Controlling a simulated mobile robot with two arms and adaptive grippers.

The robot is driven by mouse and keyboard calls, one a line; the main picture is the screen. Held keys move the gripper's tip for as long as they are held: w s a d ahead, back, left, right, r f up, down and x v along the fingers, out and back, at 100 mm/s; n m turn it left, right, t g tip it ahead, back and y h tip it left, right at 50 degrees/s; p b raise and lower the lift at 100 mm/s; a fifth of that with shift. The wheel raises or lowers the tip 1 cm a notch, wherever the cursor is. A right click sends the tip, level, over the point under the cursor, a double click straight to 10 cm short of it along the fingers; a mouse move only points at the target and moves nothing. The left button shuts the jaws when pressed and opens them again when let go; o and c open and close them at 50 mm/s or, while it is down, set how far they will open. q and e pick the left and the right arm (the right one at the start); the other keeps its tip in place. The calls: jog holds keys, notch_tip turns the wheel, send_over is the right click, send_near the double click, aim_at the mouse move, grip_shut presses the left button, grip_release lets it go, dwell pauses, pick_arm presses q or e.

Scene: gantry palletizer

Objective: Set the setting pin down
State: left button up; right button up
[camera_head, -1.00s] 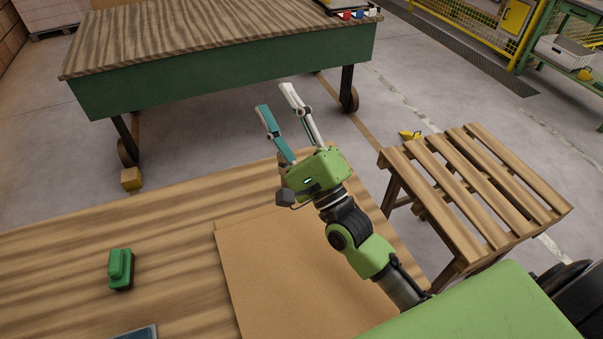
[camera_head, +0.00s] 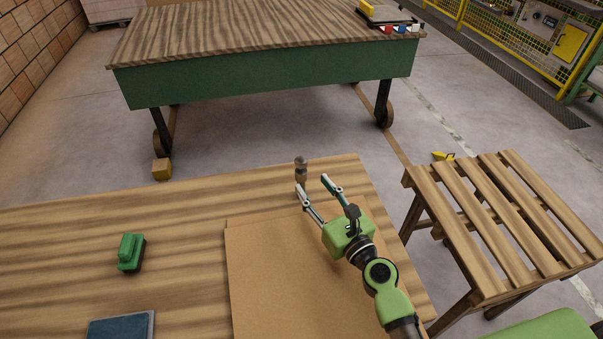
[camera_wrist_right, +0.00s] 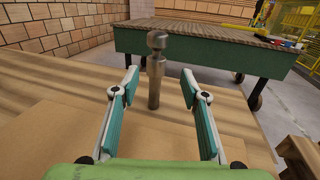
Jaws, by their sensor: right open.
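The setting pin (camera_head: 301,171) is a brownish-grey metal pin with a rounded knob on top. It stands upright on the wooden table (camera_head: 190,220), near its far edge, just beyond the brown sheet (camera_head: 285,275). My right gripper (camera_head: 314,186) is open over the sheet, with its fingers pointing toward the pin. In the right wrist view the pin (camera_wrist_right: 155,75) stands ahead, between the lines of the two spread fingers, and neither finger touches it. My left gripper is not in view.
A green block-like object (camera_head: 131,252) and a dark blue flat item (camera_head: 122,327) lie on the table at left. A slatted wooden stand (camera_head: 490,225) is at right. A green wheeled bench (camera_head: 265,75) stands beyond a floor gap.

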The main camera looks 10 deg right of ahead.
aim_at(304, 177)
jog(key=x, duration=0.6)
jog(key=shift+w+a, duration=0.25)
jog(key=shift+a, duration=0.2)
grip_shut()
